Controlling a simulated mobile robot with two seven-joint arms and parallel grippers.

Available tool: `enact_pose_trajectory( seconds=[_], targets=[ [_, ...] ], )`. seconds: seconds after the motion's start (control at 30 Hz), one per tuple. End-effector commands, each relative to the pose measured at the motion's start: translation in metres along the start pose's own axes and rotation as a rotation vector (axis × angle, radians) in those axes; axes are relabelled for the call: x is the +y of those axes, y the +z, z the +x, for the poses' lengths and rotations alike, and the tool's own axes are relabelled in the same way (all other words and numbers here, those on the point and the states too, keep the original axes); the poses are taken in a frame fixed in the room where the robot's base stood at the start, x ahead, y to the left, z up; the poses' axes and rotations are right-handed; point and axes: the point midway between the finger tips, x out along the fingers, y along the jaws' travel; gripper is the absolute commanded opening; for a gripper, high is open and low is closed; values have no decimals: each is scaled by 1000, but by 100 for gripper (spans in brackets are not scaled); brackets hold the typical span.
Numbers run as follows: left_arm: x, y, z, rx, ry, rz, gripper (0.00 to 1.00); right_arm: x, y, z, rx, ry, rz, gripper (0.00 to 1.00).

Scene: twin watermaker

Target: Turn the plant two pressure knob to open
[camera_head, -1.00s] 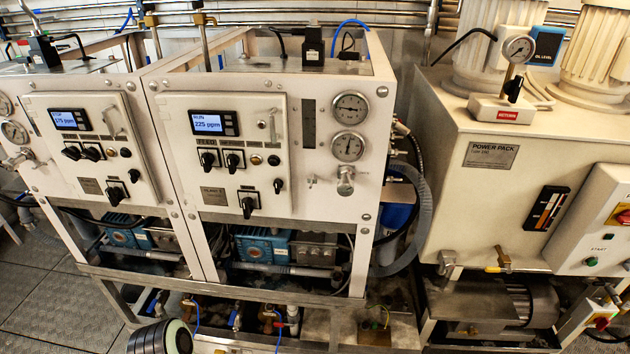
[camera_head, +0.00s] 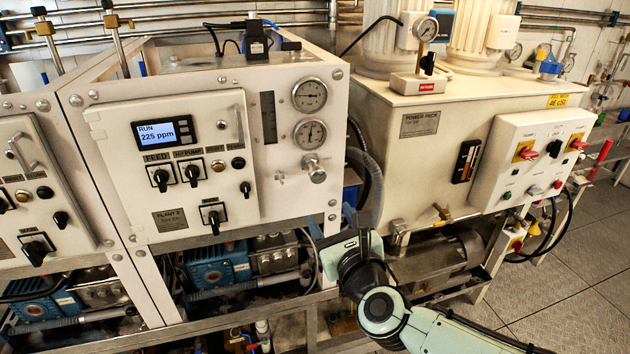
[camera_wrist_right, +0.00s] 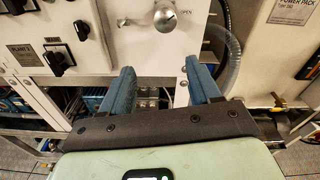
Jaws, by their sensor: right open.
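The plant two pressure knob (camera_head: 315,173) is a silver knob at the lower right of the PLANT 2 panel, below two round gauges. It also shows at the top of the right wrist view (camera_wrist_right: 164,17), with "OPEN" printed to its right. My right gripper (camera_head: 334,228) is below the knob and slightly right of it in the head view, apart from it. In the wrist view its two blue fingers (camera_wrist_right: 161,75) are spread and empty, with the knob beyond them. My left gripper is not in view.
The plant two display (camera_head: 166,132) reads RUN, 225 ppm. Several black switches sit left of the knob. A small valve handle (camera_head: 280,178) is close on its left. A grey hose (camera_head: 372,185) and the power pack (camera_head: 430,170) stand to the right.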

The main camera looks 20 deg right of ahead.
Motion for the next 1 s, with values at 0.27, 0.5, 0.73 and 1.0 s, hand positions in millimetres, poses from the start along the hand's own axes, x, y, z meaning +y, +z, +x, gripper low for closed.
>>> enact_pose_trajectory(
  seconds=[0.27,0.5,0.73,1.0],
  targets=[
    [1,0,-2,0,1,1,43,-11,32,1,-61,-16,148,62],
    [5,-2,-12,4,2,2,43,-12,35,51,-59,-17,143,62],
    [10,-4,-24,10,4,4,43,-13,38,95,-60,-16,140,62],
    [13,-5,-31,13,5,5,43,-14,38,118,-61,-16,142,62]
  ],
)
